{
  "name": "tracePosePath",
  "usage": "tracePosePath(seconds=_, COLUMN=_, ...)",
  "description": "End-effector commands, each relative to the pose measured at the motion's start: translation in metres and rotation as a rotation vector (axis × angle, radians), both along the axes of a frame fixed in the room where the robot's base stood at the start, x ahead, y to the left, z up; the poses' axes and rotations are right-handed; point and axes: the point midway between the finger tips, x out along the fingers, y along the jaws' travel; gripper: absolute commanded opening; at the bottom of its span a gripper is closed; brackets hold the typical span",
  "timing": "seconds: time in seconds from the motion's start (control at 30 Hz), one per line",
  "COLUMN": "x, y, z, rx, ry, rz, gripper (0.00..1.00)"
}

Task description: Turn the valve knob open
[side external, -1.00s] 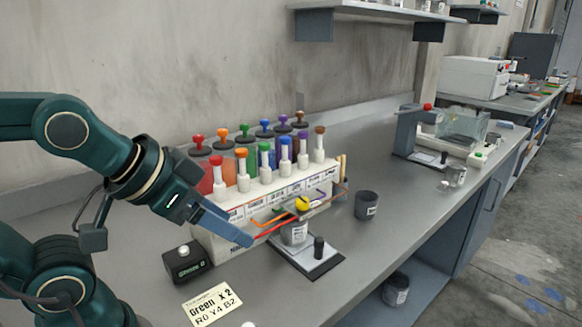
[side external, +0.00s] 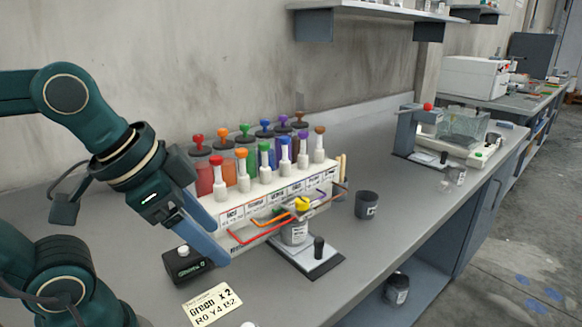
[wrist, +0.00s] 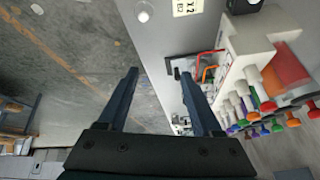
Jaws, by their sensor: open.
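A white dispenser rack (side external: 290,200) carries a row of coloured valve knobs on white stems, among them red (side external: 216,160), orange (side external: 241,153), green (side external: 265,147) and blue (side external: 285,141). A yellow knob (side external: 302,203) sits lower, at the front above a small can (side external: 295,232). I cannot tell which knob is meant. My gripper (side external: 222,258) points down in front of the rack's left end, clear of the upper knobs.
A card reading "Green x 2" (side external: 212,304) lies in front. A dark cup (side external: 367,205) stands right of the rack. A balance base (side external: 315,262) is under the can. The bench front edge is nearby.

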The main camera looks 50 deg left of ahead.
Motion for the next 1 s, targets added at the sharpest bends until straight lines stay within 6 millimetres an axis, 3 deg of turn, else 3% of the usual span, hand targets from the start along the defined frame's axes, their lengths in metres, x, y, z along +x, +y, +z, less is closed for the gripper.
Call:
tracePosePath(seconds=0.17, x=0.026, y=-0.007, z=0.02, rx=-0.046, ry=-0.145, rz=0.016, gripper=0.67)
tracePosePath(seconds=0.4, x=0.115, y=-0.024, z=0.114, rx=-0.313, ry=-0.584, rz=0.143, gripper=0.67)
tracePosePath(seconds=0.6, x=0.185, y=-0.008, z=0.166, rx=-0.513, ry=-0.839, rz=0.37, gripper=0.67)
tracePosePath(seconds=0.77, x=0.232, y=0.023, z=0.168, rx=-0.575, ry=-0.977, rz=0.625, gripper=0.67)
tracePosePath(seconds=0.87, x=0.251, y=0.044, z=0.151, rx=-0.551, ry=-1.039, rz=0.794, gripper=0.67)
tracePosePath(seconds=1.0, x=0.263, y=0.066, z=0.112, rx=-0.439, ry=-1.098, rz=1.001, gripper=0.67)
